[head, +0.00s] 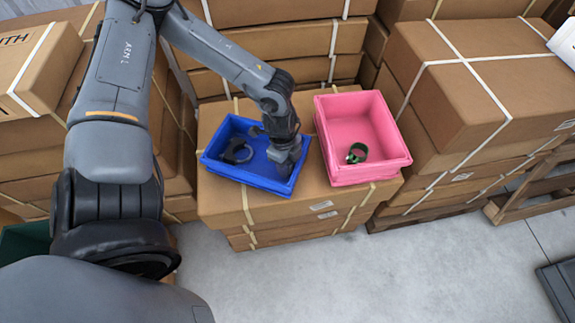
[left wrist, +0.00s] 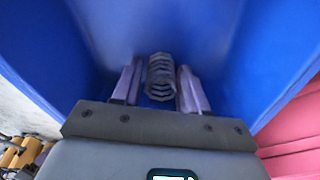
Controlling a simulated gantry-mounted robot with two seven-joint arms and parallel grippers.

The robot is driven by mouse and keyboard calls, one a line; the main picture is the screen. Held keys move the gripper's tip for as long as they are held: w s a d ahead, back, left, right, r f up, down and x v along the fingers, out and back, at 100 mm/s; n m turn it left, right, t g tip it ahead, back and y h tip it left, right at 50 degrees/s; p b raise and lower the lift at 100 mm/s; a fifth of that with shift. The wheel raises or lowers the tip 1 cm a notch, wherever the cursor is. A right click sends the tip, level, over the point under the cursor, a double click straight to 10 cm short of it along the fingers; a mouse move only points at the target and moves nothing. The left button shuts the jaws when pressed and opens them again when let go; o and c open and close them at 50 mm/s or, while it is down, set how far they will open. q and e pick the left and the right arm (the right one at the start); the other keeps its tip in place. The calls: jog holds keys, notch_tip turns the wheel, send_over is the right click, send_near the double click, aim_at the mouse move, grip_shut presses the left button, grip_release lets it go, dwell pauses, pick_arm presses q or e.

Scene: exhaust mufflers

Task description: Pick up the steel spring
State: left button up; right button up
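The steel spring (left wrist: 160,77) is a grey coil that shows in the left wrist view, low inside the blue bin (left wrist: 225,30). My left gripper (left wrist: 160,82) has one finger on each side of the spring. A narrow gap shows between the spring and the left finger; the right finger is very close to it, and I cannot tell if they touch. In the head view my left gripper (head: 284,165) reaches down into the right part of the blue bin (head: 243,178), and the spring is hidden there. My right gripper is not in view.
A dark ring-shaped clamp (head: 236,152) lies in the left part of the blue bin. Stacked boxes stand behind and beside.

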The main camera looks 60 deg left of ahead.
pick_arm(q)
jog(key=c, duration=0.7)
jog(key=shift+r, duration=0.1)
